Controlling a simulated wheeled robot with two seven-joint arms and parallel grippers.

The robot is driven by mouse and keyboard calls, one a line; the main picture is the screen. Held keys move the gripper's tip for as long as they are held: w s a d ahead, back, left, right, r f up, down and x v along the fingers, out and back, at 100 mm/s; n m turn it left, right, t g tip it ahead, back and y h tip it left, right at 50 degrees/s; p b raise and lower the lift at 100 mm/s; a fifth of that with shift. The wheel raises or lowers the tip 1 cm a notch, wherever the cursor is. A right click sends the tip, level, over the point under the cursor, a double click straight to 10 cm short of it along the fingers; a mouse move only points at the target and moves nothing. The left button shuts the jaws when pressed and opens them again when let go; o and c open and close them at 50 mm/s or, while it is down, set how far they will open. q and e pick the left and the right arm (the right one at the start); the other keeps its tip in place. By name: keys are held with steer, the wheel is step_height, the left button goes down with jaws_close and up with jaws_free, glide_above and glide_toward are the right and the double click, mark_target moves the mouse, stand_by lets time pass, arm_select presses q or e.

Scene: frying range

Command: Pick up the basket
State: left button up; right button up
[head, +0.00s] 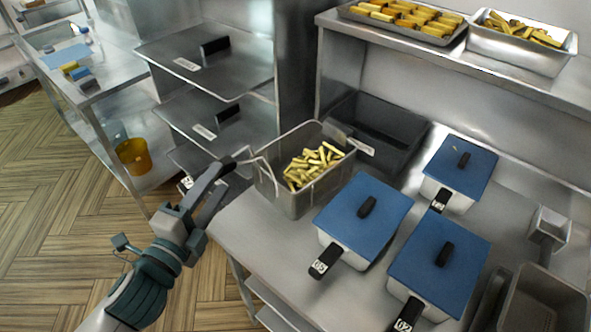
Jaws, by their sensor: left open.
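A grey metal basket (287,199) holding yellow fries (314,166) stands on the steel counter, at the centre of the head view. A thin handle shows at its left rim, close to my gripper. My left gripper (226,178) is just left of the basket, its fingers pointing at that handle. It is open, and nothing is visibly held in it. I cannot tell whether a fingertip touches the handle. My right gripper is not in view.
Several blue-lidded containers (363,208) with black handles stand right of the basket. A dark empty bin (377,132) sits behind it. A shelf (430,65) above holds trays of food (517,46). A dark-shelved rack (207,70) stands at the left.

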mark_target(222, 175)
arm_select(q)
steer(key=shift+w+d+b, duration=0.2)
steer(key=shift+w+b, duration=0.4)
steer(key=shift+b, duration=0.05)
steer(key=x, duration=0.2)
steer(key=p+x, duration=0.1)
steer(key=shift+r, duration=0.25)
steer(key=shift+w+d+f, duration=0.1)
steer(key=shift+w+d, duration=0.1)
steer(key=shift+w, duration=0.25)
jaws_close()
